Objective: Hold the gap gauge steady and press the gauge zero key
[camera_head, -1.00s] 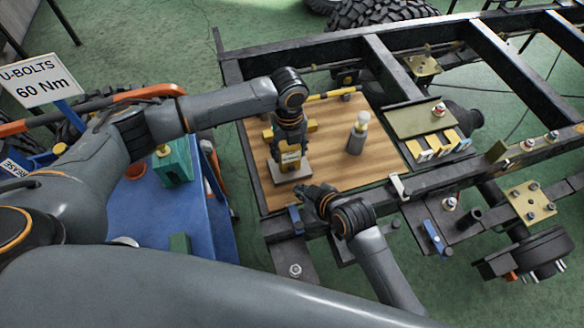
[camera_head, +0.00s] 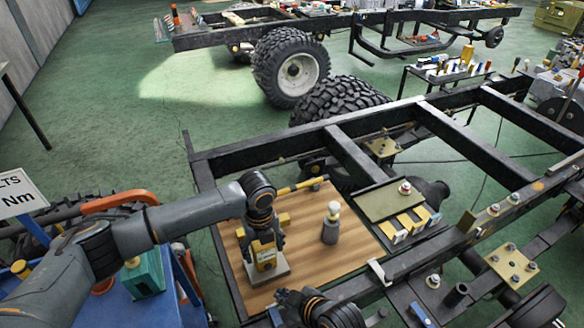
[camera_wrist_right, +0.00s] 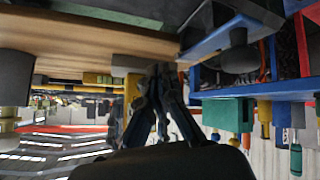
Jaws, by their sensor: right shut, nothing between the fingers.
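The gap gauge (camera_head: 265,257) is a yellow and dark device with a small pale face. It stands on a light grey block (camera_head: 280,272) on the wooden board (camera_head: 300,283). My left gripper (camera_head: 262,238) reaches down from above and appears closed around the gauge's upper part, though its fingertips are partly hidden. My right gripper (camera_head: 281,296) is shut and empty, in front of the block and apart from it. I cannot make out the zero key.
A grey cylinder with a pale top (camera_head: 331,224) stands on the board, right of the gauge. A yellow-handled tool (camera_head: 300,187) lies behind. A tray with yellow-and-white blocks (camera_head: 390,203) is at the right. Black chassis rails (camera_head: 420,262) border the board. A blue cart (camera_head: 170,305) stands left.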

